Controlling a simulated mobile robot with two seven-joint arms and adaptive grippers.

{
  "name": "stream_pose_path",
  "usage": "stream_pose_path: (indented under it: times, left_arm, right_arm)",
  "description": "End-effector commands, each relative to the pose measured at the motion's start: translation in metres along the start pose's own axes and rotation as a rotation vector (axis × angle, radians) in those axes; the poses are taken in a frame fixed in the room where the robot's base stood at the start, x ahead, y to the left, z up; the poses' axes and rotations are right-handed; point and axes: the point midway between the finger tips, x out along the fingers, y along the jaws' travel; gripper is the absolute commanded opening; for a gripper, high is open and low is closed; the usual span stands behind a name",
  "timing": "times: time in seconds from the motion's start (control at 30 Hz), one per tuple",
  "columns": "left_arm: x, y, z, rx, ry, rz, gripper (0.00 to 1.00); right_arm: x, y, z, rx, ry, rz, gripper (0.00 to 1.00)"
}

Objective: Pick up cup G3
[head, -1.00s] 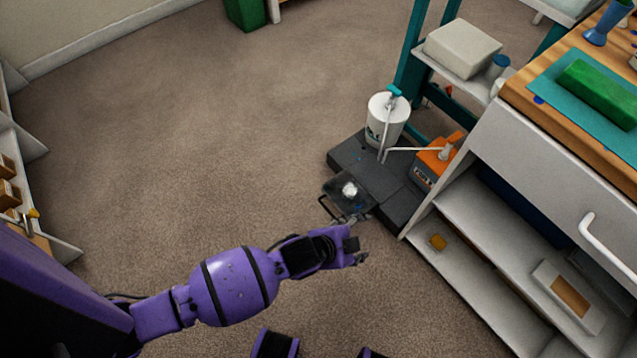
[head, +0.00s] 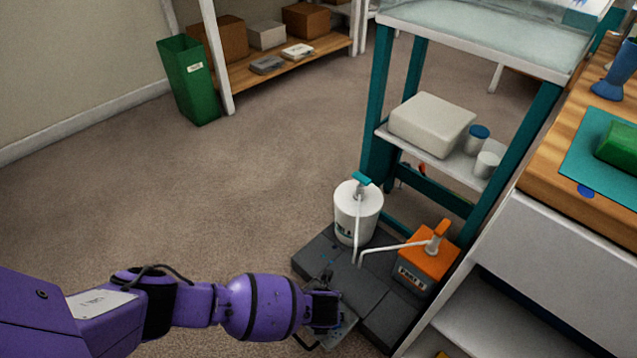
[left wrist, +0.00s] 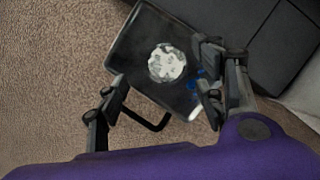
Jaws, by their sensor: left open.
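A round, pale, mottled object (left wrist: 167,63) sits on a dark flat tray with a wire handle (left wrist: 125,48) in the left wrist view. It may be a cup seen from above; I see no G3 label and cannot tell its identity. My left gripper (left wrist: 160,92) is open, one finger to each side and slightly nearer than the pale object, with nothing between the fingertips. In the head view my left gripper (head: 328,308) is at the front edge of the dark platform and mostly hides the tray and the object.
A white pump bucket (head: 356,222) and an orange pump container (head: 424,268) stand on the dark platform (head: 318,262), their spouts reaching over it. A teal-framed rack (head: 376,110) and a white cabinet (head: 560,265) rise at the right. Open carpet lies left.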

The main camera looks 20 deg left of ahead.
Motion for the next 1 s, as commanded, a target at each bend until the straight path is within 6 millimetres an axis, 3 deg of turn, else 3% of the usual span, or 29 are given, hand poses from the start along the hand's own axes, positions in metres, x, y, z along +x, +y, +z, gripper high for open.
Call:
stream_pose_path:
  times: [0.4, 0.63, 0.93, 1.0]
  left_arm:
    - [0.052, -0.006, 0.001, -0.003, -0.003, -0.005, 0.63]
    - [0.051, -0.007, 0.004, -0.004, -0.006, -0.008, 0.63]
    - [0.051, -0.007, 0.003, -0.004, -0.005, -0.007, 0.25]
    - [0.051, -0.007, 0.003, -0.004, -0.005, -0.007, 0.24]
  right_arm:
    - [0.032, 0.001, 0.018, -0.023, -0.028, -0.008, 0.00]
    - [0.030, 0.001, 0.017, -0.028, -0.027, -0.009, 0.00]
    - [0.030, 0.001, 0.017, -0.027, -0.028, -0.009, 0.00]
    - [0.030, 0.001, 0.017, -0.027, -0.028, -0.009, 0.00]
